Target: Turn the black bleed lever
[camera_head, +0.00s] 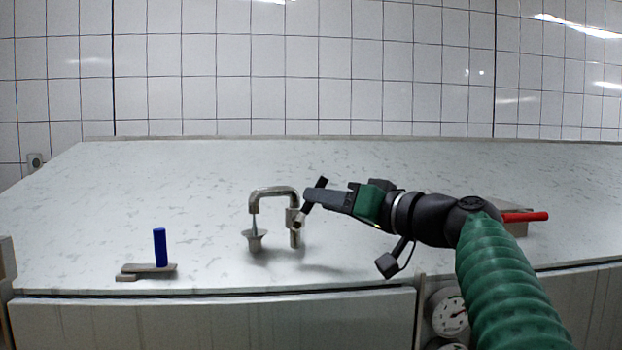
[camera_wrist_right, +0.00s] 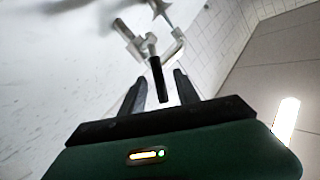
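The black bleed lever (camera_head: 321,183) is a short black bar on a bent metal pipe fitting (camera_head: 273,191) in the middle of the counter. In the head view it slants up to the right, and my right gripper (camera_head: 309,196) crosses its middle, hiding part of it. In the right wrist view the lever (camera_wrist_right: 157,78) lies between the two dark fingers of my right gripper (camera_wrist_right: 159,92). The fingers are apart, with a gap visible on each side of the lever. My left gripper is not in view.
A blue upright handle (camera_head: 160,247) stands on a flat metal piece at the counter's front left. A red handle (camera_head: 525,217) sticks out at the right, behind my right arm. Round gauges (camera_head: 449,315) sit below the front edge. The counter (camera_head: 180,200) is otherwise clear, with a tiled wall behind.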

